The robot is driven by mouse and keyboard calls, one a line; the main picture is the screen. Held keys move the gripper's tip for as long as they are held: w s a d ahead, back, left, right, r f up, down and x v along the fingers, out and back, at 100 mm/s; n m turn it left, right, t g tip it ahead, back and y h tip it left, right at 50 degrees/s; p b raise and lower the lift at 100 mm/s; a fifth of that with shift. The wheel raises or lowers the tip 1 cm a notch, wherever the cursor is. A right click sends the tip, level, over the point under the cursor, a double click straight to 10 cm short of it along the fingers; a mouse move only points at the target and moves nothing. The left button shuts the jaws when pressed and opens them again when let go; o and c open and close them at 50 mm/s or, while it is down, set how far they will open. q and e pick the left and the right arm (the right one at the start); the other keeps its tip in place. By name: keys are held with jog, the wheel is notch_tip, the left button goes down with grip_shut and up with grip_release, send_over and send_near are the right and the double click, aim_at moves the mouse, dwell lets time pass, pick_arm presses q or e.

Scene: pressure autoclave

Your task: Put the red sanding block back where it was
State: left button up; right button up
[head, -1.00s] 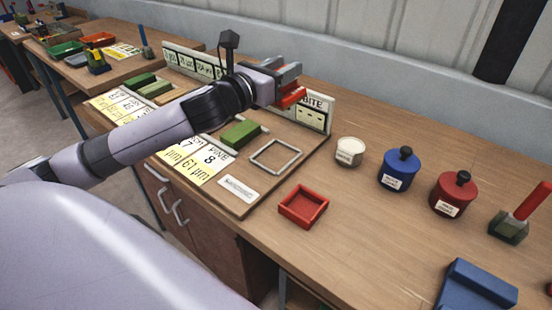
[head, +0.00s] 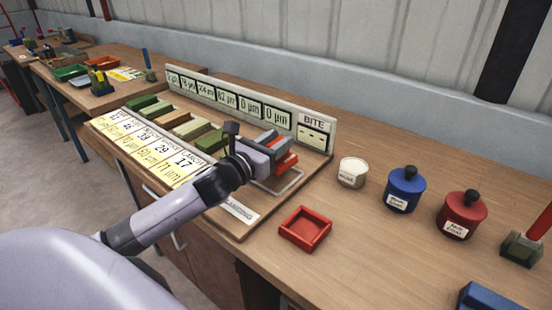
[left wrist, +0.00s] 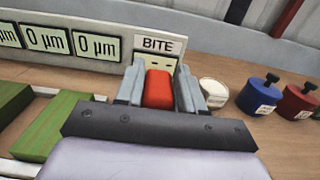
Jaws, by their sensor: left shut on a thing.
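My left gripper (head: 282,152) is shut on the red sanding block (head: 287,163), which also shows between the fingers in the left wrist view (left wrist: 159,88). It holds the block above the right end of the wooden board, over or just behind the grey square frame (head: 291,183). The arm hides part of that frame, and I cannot tell the block's height above it. An empty red tray (head: 305,229) sits on the bench in front of the board's right corner. My right gripper is not in view.
A display panel marked BITE (head: 314,124) stands along the board's back edge, close behind the gripper. Several green and tan blocks lie on the board to the left. A white cup (head: 351,173), blue pot (head: 404,190) and red pot (head: 462,215) stand to the right.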

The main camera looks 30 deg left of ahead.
pick_arm(q)
jog(key=shift+f+b, duration=0.3)
jog(key=shift+f, duration=1.65)
jog(key=shift+f, duration=0.1)
jog(key=o, duration=1.1)
jog(key=shift+s, duration=0.3)
jog(key=s, duration=0.7)
jog(key=s+a+b, duration=0.1)
jog(key=s, duration=0.3)
jog(key=shift+s, duration=0.2)
